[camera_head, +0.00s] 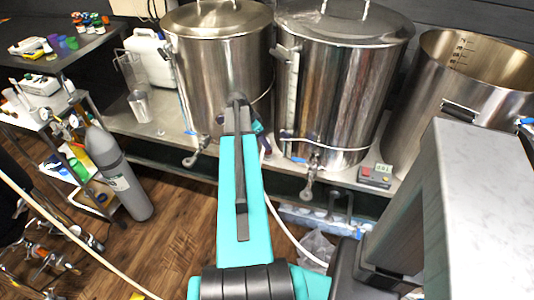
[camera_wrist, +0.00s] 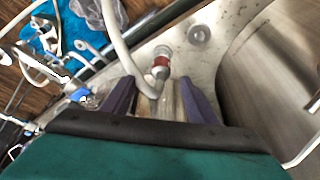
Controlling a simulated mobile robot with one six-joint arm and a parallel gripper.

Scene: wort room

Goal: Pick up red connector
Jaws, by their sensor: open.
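The red connector (camera_wrist: 161,63) is a small red-banded fitting with a metal end, on the metal bench top in the wrist view. A white hose (camera_wrist: 122,50) curves down and round beside it. My gripper (camera_wrist: 158,84) is open, with its two purple fingers on either side of the hose's lower bend. The connector's red band lies just beyond the fingertips, roughly centred between them. Whether either finger touches the hose or connector cannot be told. In the head view my arm hides most of the gripper, and I cannot make out the connector.
Large steel kettles stand close by, one at the left (camera_head: 205,65), one in the middle (camera_head: 345,80) and an open one (camera_head: 470,85) at the right. Their valves stick out over the bench's front edge. A grey gas cylinder (camera_head: 115,170) stands on the wooden floor at left.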

